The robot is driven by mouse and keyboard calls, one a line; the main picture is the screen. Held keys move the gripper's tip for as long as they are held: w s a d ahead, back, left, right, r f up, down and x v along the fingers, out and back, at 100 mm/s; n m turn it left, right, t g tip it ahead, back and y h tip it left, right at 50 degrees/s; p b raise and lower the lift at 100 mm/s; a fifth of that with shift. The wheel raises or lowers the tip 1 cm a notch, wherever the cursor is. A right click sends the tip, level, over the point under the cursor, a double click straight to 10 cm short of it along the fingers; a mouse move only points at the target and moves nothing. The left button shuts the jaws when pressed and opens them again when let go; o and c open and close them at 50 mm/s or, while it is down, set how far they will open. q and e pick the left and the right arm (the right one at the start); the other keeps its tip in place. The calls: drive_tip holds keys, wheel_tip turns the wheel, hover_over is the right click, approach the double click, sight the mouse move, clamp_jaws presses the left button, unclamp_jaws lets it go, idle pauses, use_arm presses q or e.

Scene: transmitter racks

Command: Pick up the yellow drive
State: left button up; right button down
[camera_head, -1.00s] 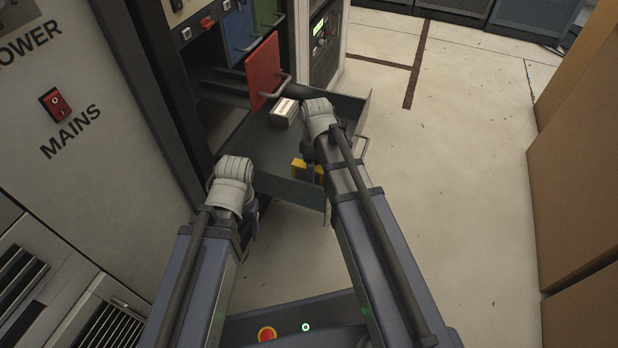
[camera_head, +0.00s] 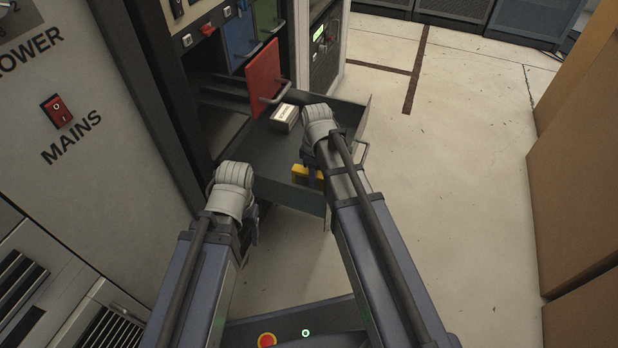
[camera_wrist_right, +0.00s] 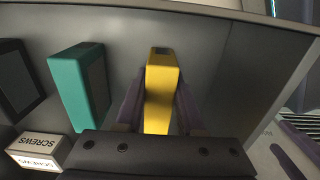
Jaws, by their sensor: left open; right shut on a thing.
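The yellow drive (camera_head: 300,174) is in the open grey drawer (camera_head: 290,195), near its front wall, partly hidden by my right arm. In the right wrist view the yellow drive (camera_wrist_right: 161,95) stands between the two purple-grey fingers of my right gripper (camera_wrist_right: 160,105), which is shut on it. In the head view my right gripper (camera_head: 313,178) is mostly hidden under its arm. My left gripper (camera_head: 252,226) hangs at the left, beside the drawer's near corner, apart from the drive. Its fingers are largely hidden behind the wrist.
A teal drive (camera_wrist_right: 80,85) and a black drive (camera_wrist_right: 20,80) stand left of the yellow one. A white SCREWS box (camera_head: 285,114) is in the drawer. Cardboard boxes (camera_head: 575,180) stand right; the floor between is clear.

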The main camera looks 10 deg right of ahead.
drive_tip(key=shift+r, duration=0.1)
idle(0.4)
wheel_tip(320, 180, up, 10)
drive_tip(key=p, duration=1)
